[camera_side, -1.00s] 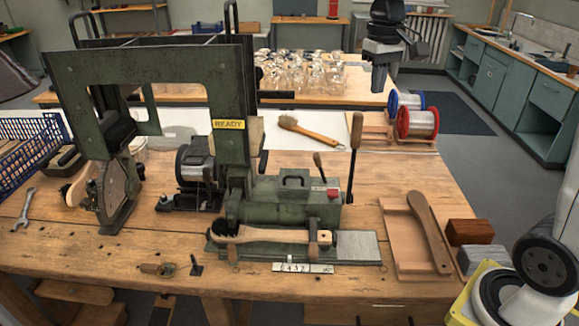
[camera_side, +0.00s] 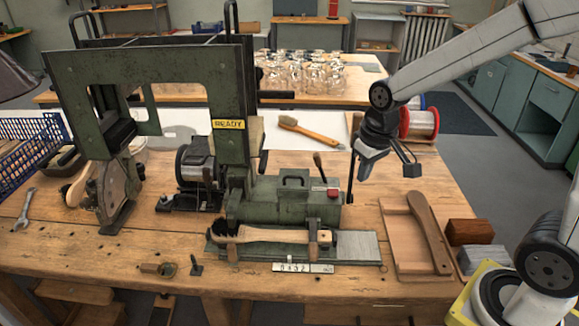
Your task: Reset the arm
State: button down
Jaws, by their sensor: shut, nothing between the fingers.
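My gripper (camera_side: 356,178) hangs over the right part of the bench, pointing down, shut and empty. A brush with a wooden handle and dark bristles (camera_side: 268,235) lies in the holder at the machine's front. A yellow READY sign (camera_side: 228,124) is on the machine's frame. A counter plate (camera_side: 305,267) with digits is at the machine's front edge.
A wooden tray (camera_side: 404,236) holds a bare brush body (camera_side: 429,232). Wood blocks (camera_side: 470,232) lie right of it. A red wire spool (camera_side: 421,124) stands behind my gripper. Another brush (camera_side: 311,133) lies at the back. A blue crate (camera_side: 32,150) and wrench (camera_side: 24,209) are left.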

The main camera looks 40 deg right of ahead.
jog(key=s+a+f+n, duration=0.1)
jog(key=s+a+f, duration=0.1)
jog(key=s+f, duration=0.3)
jog(key=shift+s+a+f+t, duration=0.35)
jog(key=shift+s+f+t, duration=0.05)
jog(key=shift+f, duration=0.4)
